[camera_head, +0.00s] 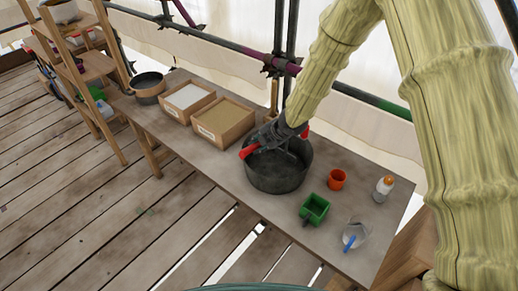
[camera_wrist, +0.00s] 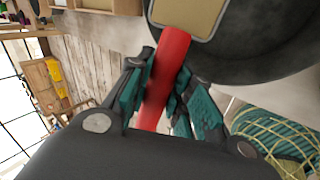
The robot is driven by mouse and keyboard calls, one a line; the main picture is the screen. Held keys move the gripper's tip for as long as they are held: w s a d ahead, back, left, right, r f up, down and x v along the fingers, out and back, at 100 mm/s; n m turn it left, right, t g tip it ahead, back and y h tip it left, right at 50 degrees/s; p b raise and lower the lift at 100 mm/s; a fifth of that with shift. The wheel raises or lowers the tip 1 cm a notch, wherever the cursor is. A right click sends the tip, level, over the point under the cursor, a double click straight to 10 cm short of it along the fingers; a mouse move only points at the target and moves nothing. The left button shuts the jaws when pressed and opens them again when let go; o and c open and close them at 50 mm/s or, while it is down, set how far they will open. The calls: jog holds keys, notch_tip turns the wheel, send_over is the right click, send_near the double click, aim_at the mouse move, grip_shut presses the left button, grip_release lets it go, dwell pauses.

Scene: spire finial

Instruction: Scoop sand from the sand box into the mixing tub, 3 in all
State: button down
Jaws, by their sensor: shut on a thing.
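My gripper (camera_head: 280,136) is shut on the red handle (camera_wrist: 166,75) of a scoop, above the mixing tub's far rim. The dark round mixing tub (camera_head: 276,180) stands in the middle of the table. In the wrist view the scoop's head holds a flat patch of tan sand (camera_wrist: 188,12), with the dark tub (camera_wrist: 260,45) behind it. The sand box (camera_head: 224,121), an open wooden box filled with tan sand, stands left of the tub. The tub's inside looks dark; I cannot tell whether sand lies in it.
A box of white material (camera_head: 188,97) and a dark pot (camera_head: 149,88) stand farther left. An orange cup (camera_head: 337,179), a green container (camera_head: 314,209), a clear vessel with a blue piece (camera_head: 354,236) and a white bottle (camera_head: 384,188) stand to the right. Scaffold poles run behind the table (camera_head: 215,158).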

jog(key=shift+s+d+f+t+y+b, duration=0.15)
jog(key=shift+t+y+b, duration=0.35)
jog(key=shift+b, duration=1.95)
jog(key=shift+s+d+f+t+y+b, duration=0.15)
jog(key=shift+t+y+b, duration=0.3)
jog(key=shift+b, duration=2)
jog(key=t+y+b, duration=0.2)
jog(key=b, duration=0.7)
jog(key=shift+d+f+m, duration=0.15)
jog(key=shift+m, duration=0.25)
jog(key=t+b, duration=0.1)
jog(key=b, duration=0.2)
jog(key=t+y+b, duration=0.1)
jog(key=b, duration=0.3)
jog(key=t+y+b, duration=0.1)
jog(key=b, duration=0.2)
jog(key=shift+s+d+f+m+y+b, duration=0.15)
jog(key=shift+s+m+y+b, duration=0.1)
jog(key=shift+m+b, duration=0.15)
jog(key=shift+r+t+b, duration=0.25)
jog(key=shift+t+b, duration=0.1)
jog(key=shift+d+f, duration=0.1)
